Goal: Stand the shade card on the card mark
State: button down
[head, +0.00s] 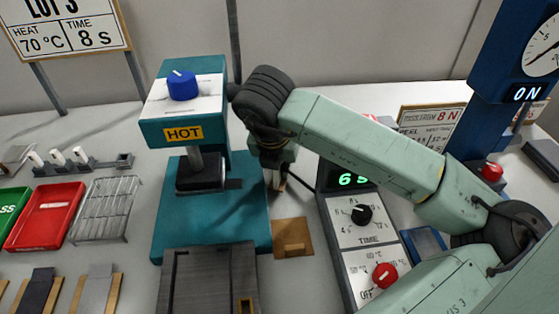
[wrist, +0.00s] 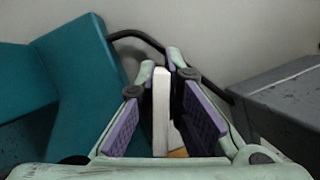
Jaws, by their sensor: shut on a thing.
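My gripper (head: 276,178) points down beside the teal press, mostly hidden behind my own arm in the head view. In the wrist view my gripper (wrist: 160,84) has its purple pads on both sides of a thin white piece (wrist: 160,110), seen edge-on and upright, which looks like the shade card. In the head view only a small pale bit shows at the fingers.
The teal press (head: 185,125) marked HOT stands close on the left. The control box (head: 350,235) with dials is close on the right. A red tray (head: 45,215) and a wire rack (head: 105,208) lie at the far left. A blue gauge stand (head: 480,130) is at the right.

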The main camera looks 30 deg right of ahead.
jog(key=shift+w+d+f, duration=0.2)
jog(key=shift+w+f, duration=0.35)
jog(key=shift+f, duration=0.05)
jog(key=shift+f, duration=0.25)
jog(key=c, duration=2)
grip_release()
jog(key=shift+r, duration=0.1)
jog(key=shift+r, duration=0.15)
